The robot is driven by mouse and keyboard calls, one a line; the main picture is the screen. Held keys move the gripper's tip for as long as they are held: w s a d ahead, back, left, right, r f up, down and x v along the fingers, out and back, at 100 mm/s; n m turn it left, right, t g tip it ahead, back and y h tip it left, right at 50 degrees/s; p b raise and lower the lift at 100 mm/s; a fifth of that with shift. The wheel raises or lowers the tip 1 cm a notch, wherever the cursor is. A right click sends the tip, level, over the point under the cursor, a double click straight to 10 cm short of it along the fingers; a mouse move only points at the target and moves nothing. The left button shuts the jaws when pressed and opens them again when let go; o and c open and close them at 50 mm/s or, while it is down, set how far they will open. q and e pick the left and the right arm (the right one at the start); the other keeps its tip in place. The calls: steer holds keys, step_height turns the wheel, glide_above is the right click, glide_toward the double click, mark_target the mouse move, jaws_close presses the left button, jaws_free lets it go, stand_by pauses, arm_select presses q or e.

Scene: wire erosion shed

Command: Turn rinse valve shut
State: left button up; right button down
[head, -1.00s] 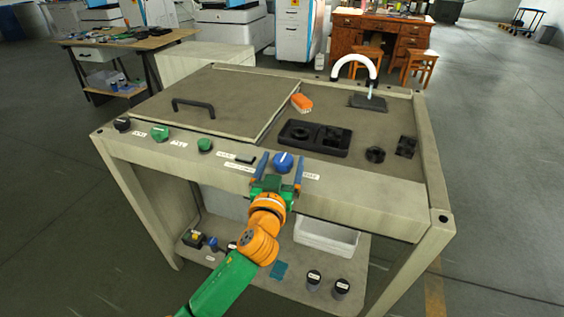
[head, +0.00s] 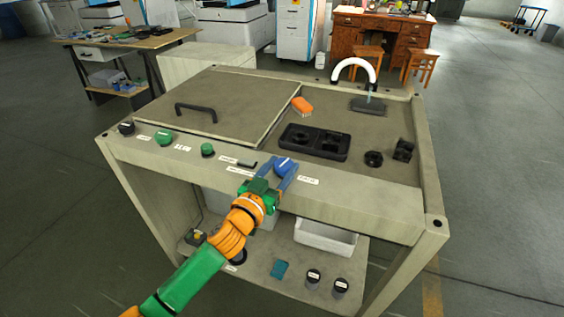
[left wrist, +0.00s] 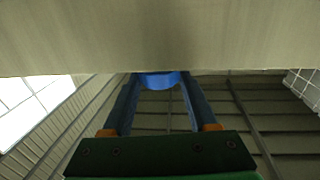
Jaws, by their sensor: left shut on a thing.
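The blue valve knob (head: 284,166) sits on the front panel of the rinse bench, right of a black lever and beside a small white label. It also shows as a blue disc in the left wrist view (left wrist: 158,80). My left gripper (head: 281,170) is at the knob, its two blue fingers one on each side, shut on it. In the left wrist view the fingers (left wrist: 160,92) reach up to the panel on both sides of the knob. The white line on the knob's face shows only faintly. My right gripper is not in view.
Green knobs (head: 163,138) and a black knob (head: 127,128) line the panel to the left. The bench top holds a black fixture tray (head: 314,141), an orange brush (head: 302,106) and a white curved spout (head: 354,66). A white bin (head: 326,237) stands on the lower shelf.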

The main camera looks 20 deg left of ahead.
arm_select(q)
steer(key=m+h, duration=0.2)
steer(key=shift+a+r+g+h+p, duration=0.15)
steer(key=shift+a+g+h+p, duration=0.15)
steer(key=shift+h+p, duration=0.1)
steer(key=m+g+h, duration=0.1)
steer(key=h, duration=0.1)
steer(key=shift+w+a+m+h, duration=0.1)
steer(key=shift+w+m+h, duration=0.05)
steer(key=shift+m+h, duration=0.2)
steer(key=shift+w+a+f+m+g+h+b, duration=0.1)
steer(key=shift+f+m+g+h+b, duration=0.15)
steer(key=shift+m+g+h+b, duration=0.55)
steer(key=shift+f+m+g+h+b, duration=0.1)
steer(key=shift+m+g+h+b, duration=0.6)
steer(key=shift+h, duration=0.35)
steer(key=shift+m+g+h+b, duration=1.05)
steer(key=shift+g+h+b, duration=0.1)
steer(key=shift+g+h, duration=0.05)
steer(key=shift+r, duration=0.2)
steer(key=o, duration=1.4)
steer(key=shift+w, duration=0.1)
